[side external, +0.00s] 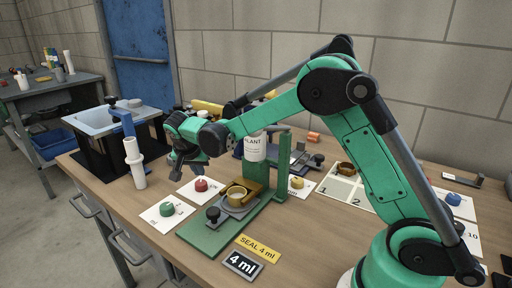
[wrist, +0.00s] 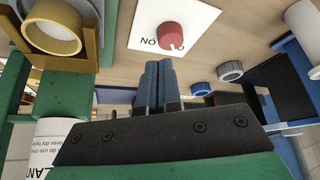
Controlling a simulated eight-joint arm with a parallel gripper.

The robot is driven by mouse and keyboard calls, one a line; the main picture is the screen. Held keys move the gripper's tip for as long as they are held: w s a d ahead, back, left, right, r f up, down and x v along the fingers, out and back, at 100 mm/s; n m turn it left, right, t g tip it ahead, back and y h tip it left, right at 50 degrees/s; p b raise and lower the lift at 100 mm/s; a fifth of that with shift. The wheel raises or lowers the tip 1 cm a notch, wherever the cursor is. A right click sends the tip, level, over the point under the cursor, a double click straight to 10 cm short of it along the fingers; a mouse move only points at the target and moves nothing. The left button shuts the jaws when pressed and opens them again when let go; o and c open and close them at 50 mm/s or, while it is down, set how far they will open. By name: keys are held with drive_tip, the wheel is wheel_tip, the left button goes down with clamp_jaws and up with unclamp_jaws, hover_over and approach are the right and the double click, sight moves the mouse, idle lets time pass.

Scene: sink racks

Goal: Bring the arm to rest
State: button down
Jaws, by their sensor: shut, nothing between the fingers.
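My gripper (side external: 180,166) hangs above the table, left of the green stand, in the side external view. In the wrist view my gripper (wrist: 158,66) has its two blue-grey fingers pressed together, with nothing between them. A red knob (wrist: 171,36) on a white card lies past the fingertips, apart from them. The red knob also shows in the side external view (side external: 201,185), below and right of my gripper. My green arm reaches across the table from the right.
A green stand (side external: 208,240) carries a brass ring (side external: 236,194) and a white labelled container (side external: 255,148). A white tube on a blue clamp (side external: 136,163) stands left of my gripper. A grey sink basin (side external: 110,119) is behind it. Cards with coloured knobs cover much of the table.

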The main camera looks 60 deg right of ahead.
drive_tip(key=s+a+r+n+t+y, duration=0.1)
drive_tip(key=s+a+r+n+y, duration=0.25)
drive_tip(key=s+r, duration=0.2)
drive_tip(key=s+a+r+n+t+y, duration=0.1)
drive_tip(key=s+a+n+t, duration=0.1)
drive_tip(key=s+n, duration=0.6)
drive_tip(key=shift+s+a+t, duration=0.2)
drive_tip(key=shift+s+t, duration=0.4)
drive_tip(key=shift+s, duration=1.8)
